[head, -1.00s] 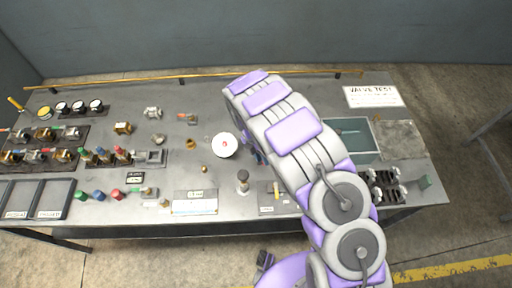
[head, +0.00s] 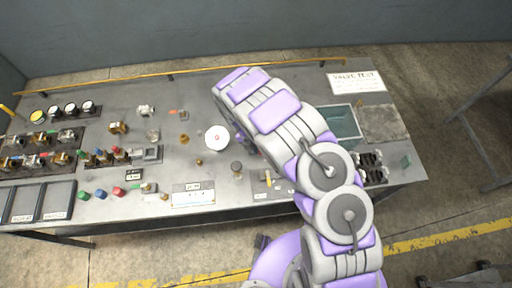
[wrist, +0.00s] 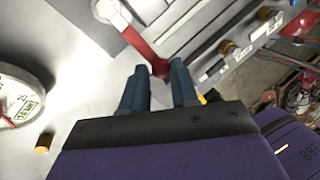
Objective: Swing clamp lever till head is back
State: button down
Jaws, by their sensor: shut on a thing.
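In the wrist view a red clamp lever (wrist: 138,45) runs from a pale round hub (wrist: 106,10) at the top down to my gripper. My gripper (wrist: 165,72) has two blue fingers, one on each side of the lever's lower end, and is shut on it. Grey metal bars (wrist: 165,25) lie beside the lever. I cannot make out the clamp head. In the head view my arm covers the gripper and the clamp.
A round white-faced gauge (head: 217,138) stands left of my arm; a gauge (wrist: 15,98) also shows in the wrist view. Valves and fittings (head: 110,157) crowd the bench's left. An open bin (head: 343,125) lies right of my arm. A yellow rail (head: 210,69) runs along the back.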

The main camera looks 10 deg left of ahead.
jog(key=shift+w+d, duration=0.1)
jog(key=shift+w, duration=0.1)
jog(key=c, duration=1.2)
grip_release()
jog(key=shift+c, duration=0.2)
jog(key=shift+o, duration=1.4)
jog(key=shift+w+d, duration=0.15)
jog(key=shift+d, duration=0.05)
jog(key=shift+a, duration=0.2)
jog(key=v, duration=1.7)
jog(key=shift+r, duration=0.15)
